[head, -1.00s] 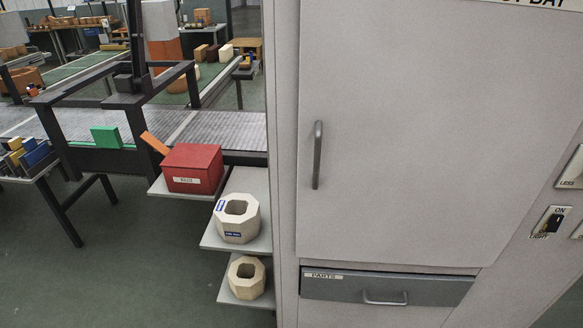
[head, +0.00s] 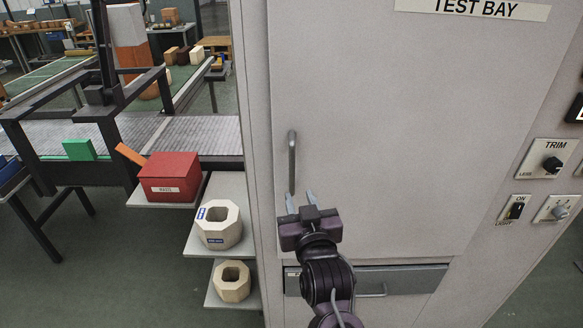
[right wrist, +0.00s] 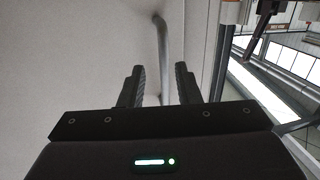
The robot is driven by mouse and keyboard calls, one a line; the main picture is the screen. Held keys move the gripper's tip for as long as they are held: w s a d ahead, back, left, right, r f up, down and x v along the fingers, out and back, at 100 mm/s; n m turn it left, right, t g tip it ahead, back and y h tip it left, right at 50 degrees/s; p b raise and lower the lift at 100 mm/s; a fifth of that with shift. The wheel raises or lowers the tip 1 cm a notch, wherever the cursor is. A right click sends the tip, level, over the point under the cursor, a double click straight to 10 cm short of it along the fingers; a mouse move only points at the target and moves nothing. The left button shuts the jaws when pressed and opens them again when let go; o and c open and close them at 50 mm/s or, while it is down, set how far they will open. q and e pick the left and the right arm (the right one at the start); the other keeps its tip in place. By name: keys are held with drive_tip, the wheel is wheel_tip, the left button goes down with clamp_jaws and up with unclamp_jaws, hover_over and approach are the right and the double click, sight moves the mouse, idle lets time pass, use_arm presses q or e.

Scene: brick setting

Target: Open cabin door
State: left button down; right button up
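The cabin door (head: 390,130) is a large pale grey panel under a "TEST BAY" label, and it looks closed. Its upright metal handle (head: 292,163) is near the door's left edge. My right gripper (head: 301,200) is open just below and in front of the handle's lower end in the head view. In the right wrist view the handle (right wrist: 162,50) runs between the two spread fingers (right wrist: 158,85); I cannot tell whether they touch it. My left gripper is not in view.
A grey drawer (head: 415,280) lies below the door, partly behind my right arm. Switches and a trim knob (head: 552,164) are on the right panel. Shelves at left hold a red box (head: 170,178) and two octagonal blocks (head: 219,236).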

sight(293, 171)
drive_tip(key=shift+t, duration=0.3)
drive_tip(key=w+r+p, duration=0.1)
drive_tip(key=w+a+r+p, duration=0.1)
drive_tip(key=w, duration=0.1)
drive_tip(key=w+r, duration=0.1)
drive_tip(key=w, duration=0.1)
drive_tip(key=shift+w+a+r+p, duration=0.25)
drive_tip(key=shift+a+r+p, duration=0.05)
drive_tip(key=shift+r+p, duration=0.1)
drive_tip(key=shift+w+a+f, duration=0.1)
drive_tip(key=shift+w+f, duration=0.05)
drive_tip(key=shift+w, duration=0.5)
drive_tip(key=shift+c, duration=0.4)
clamp_jaws()
